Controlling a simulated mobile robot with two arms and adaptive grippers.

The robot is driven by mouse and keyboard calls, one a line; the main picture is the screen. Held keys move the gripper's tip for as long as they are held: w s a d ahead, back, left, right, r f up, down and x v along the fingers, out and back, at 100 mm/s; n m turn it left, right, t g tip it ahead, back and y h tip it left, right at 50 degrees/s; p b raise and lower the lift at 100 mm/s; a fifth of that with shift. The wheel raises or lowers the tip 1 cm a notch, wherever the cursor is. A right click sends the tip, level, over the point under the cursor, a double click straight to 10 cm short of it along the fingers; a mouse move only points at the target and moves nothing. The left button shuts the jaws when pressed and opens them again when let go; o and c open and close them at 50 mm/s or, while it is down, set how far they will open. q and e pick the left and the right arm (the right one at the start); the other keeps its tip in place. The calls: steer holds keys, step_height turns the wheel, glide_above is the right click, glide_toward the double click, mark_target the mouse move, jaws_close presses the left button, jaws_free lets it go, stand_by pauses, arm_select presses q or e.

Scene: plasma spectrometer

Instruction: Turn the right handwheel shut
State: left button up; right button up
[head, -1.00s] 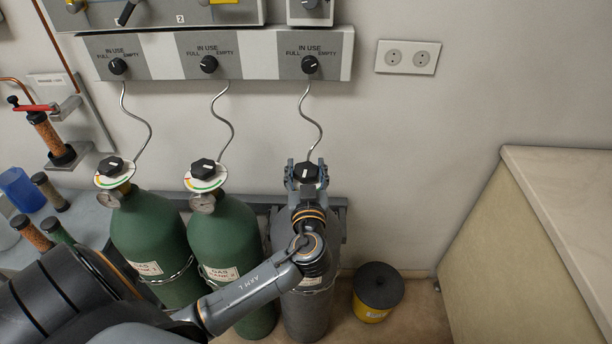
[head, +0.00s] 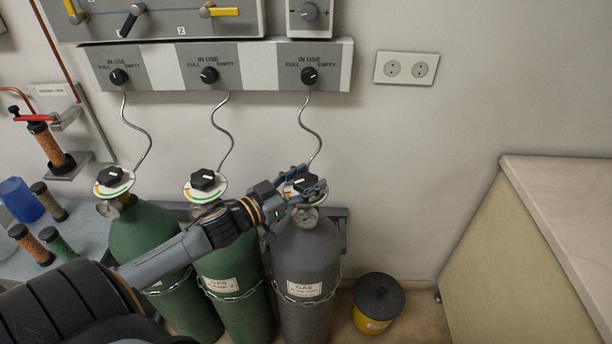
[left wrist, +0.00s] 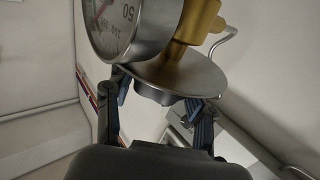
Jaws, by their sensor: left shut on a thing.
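The right handwheel (head: 303,183) is a black knob with a pale disc under it, on top of the grey gas tank (head: 306,255). My left gripper (head: 306,186) reaches it from the left, its fingers around the knob, and is shut on it. The fingers partly hide the knob, so I cannot tell its exact angle. In the left wrist view, my left gripper (left wrist: 158,98) has a finger on each side beneath the metal disc (left wrist: 175,75). A round pressure gauge (left wrist: 112,25) and brass valve body (left wrist: 198,22) show beyond. My right gripper is out of view.
Two green gas tanks (head: 150,240) with their own black handwheels (head: 203,180) stand to the left, below my left arm. A thin hose (head: 309,130) rises from the grey tank to the wall panel (head: 260,63). A yellow bin (head: 377,303) stands right of it.

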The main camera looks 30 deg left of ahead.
arm_select(q)
steer(key=shift+m+g+h, duration=0.7)
steer(key=shift+m+h, duration=0.6)
steer(key=shift+h, duration=0.5)
steer(key=shift+f+g+h, duration=0.1)
steer(key=shift+g+h, duration=0.2)
steer(key=shift+h, duration=0.1)
steer(key=o, duration=1.2)
steer(key=v, duration=1.2)
steer(key=shift+d+f, duration=0.1)
